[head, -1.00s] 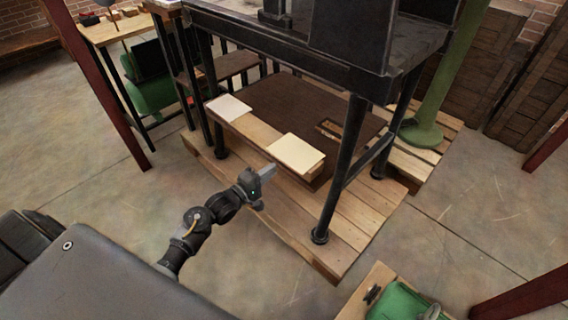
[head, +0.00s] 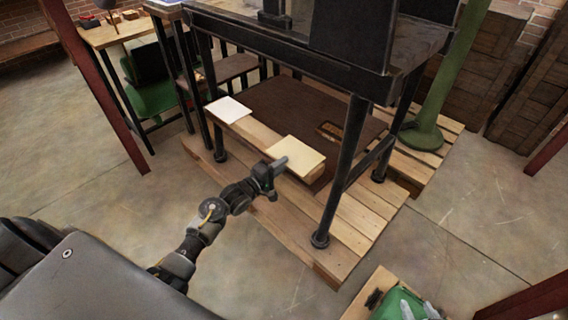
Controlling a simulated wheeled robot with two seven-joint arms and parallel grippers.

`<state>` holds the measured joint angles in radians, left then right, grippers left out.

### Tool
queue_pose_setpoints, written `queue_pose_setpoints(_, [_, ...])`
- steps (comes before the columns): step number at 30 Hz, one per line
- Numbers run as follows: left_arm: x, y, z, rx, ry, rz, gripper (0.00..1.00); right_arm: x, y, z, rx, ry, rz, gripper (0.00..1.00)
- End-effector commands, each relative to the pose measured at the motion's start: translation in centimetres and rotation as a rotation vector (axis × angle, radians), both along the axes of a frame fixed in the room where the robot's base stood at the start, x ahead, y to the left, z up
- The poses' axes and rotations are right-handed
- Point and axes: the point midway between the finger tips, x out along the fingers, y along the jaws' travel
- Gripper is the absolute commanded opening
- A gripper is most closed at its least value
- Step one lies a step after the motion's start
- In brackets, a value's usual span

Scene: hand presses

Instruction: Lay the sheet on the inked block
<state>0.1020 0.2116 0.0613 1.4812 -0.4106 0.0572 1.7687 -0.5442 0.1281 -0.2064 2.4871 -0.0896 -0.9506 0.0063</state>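A white, thin rectangular piece, which looks like a sheet (head: 228,109), lies at the left end of a low wooden ledge under the black press. A cream rectangular piece (head: 297,152) lies at the ledge's right end; I cannot tell if it is a sheet or a block. A small wooden piece with a dark middle (head: 330,131) lies behind it on the brown surface; I cannot tell if it is inked. My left gripper (head: 279,164) is at the near left edge of the cream piece; contact is unclear.
The black press frame (head: 290,52) stands on a pallet (head: 335,225), its legs around the ledge. A green column (head: 440,90) stands behind right. A small table with a green object (head: 385,300) is at bottom right. Red posts (head: 105,95) stand at the sides.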

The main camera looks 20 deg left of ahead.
Motion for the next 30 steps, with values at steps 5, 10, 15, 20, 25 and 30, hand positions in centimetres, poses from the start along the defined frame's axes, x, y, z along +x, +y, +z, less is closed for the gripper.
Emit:
queue_pose_setpoints(5, [0.0,0.0,0.0,0.000,0.000,0.000,0.17,0.0,0.0,0.0,0.000,0.001,0.000,0.36])
queue_pose_setpoints(10, [0.0,0.0,0.0,0.000,0.000,-0.001,0.06,0.0,0.0,-0.1,-0.001,0.002,0.000,0.36])
queue_pose_setpoints(15, [0.0,0.0,0.0,0.000,0.000,-0.001,0.00,-0.1,0.0,-0.1,-0.001,0.003,0.000,0.36])
queue_pose_setpoints(20, [0.0,0.0,0.4,0.000,0.000,0.000,0.00,0.1,0.0,0.5,0.001,-0.003,-0.002,0.36])
queue_pose_setpoints(25, [0.0,0.0,2.5,0.000,-0.001,0.000,0.00,0.0,0.1,3.1,0.000,-0.002,-0.001,0.36])
queue_pose_setpoints(30, [0.0,0.0,3.3,0.000,0.000,0.000,0.00,0.0,0.1,4.4,0.001,-0.001,-0.001,0.36])
